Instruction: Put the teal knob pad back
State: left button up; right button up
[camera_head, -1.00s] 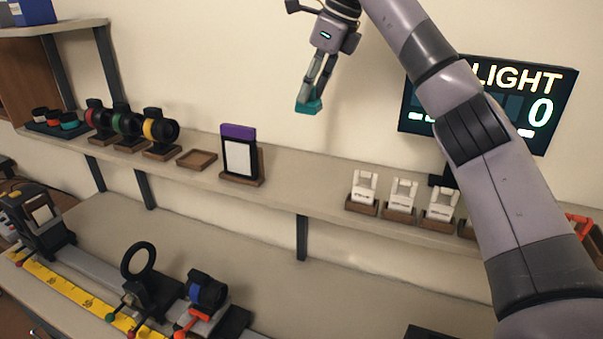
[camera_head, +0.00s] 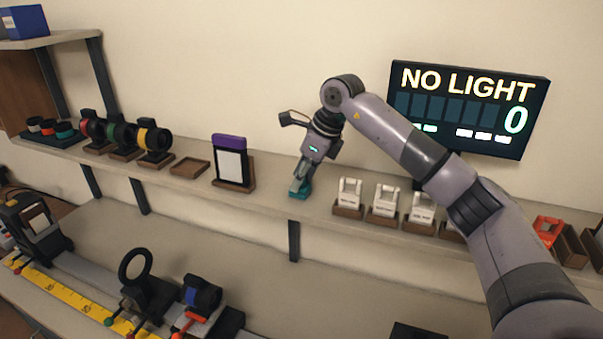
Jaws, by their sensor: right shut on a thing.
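The teal knob pad (camera_head: 299,194) is at the shelf, between the purple-topped white card in its stand and the row of white pieces in wooden holders. My right gripper (camera_head: 299,184) is shut on the pad from above, with its fingers pointing down. The pad's underside is at or just above the shelf surface; I cannot tell whether it touches. Much of the pad is hidden by the fingers. My left gripper is not in view.
The shelf (camera_head: 265,206) holds the purple-topped card stand (camera_head: 230,163) left of the pad, an empty wooden tray (camera_head: 189,167) and ringed lenses (camera_head: 154,141) further left. White pieces (camera_head: 386,202) stand right. A "NO LIGHT" display (camera_head: 466,108) hangs behind my right arm.

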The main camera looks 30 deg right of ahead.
jog(key=shift+f, duration=0.15)
jog(key=o, duration=1)
jog(key=shift+o, duration=0.2)
pick_arm(q)
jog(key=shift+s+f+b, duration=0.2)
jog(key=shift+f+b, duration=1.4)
jog(key=shift+b, duration=0.05)
pick_arm(e)
jog(key=v, duration=1.2)
jog(key=shift+a, duration=0.1)
